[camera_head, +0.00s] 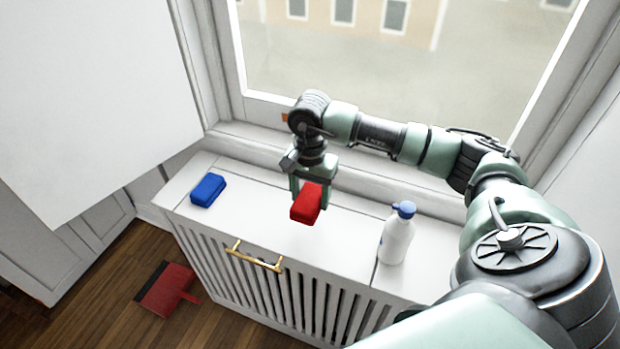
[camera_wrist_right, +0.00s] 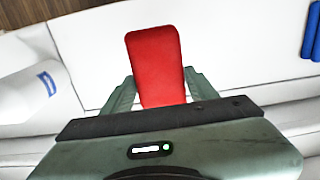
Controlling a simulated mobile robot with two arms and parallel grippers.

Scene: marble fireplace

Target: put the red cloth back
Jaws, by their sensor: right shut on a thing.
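The red cloth (camera_head: 306,204) is a folded block shape. My right gripper (camera_head: 312,190) points down over the white radiator cover and is shut on the cloth. In the right wrist view the red cloth (camera_wrist_right: 155,62) sits between the two fingers of the right gripper (camera_wrist_right: 160,92) and sticks out past them. I cannot tell whether the cloth touches the top of the cover. My left gripper is not in view.
A blue folded cloth (camera_head: 208,189) lies on the left end of the radiator cover (camera_head: 345,232). A white bottle with a blue cap (camera_head: 396,238) stands to the right. A brass handle (camera_head: 254,260) is on the front edge. A red dustpan-like thing (camera_head: 167,290) lies on the wooden floor.

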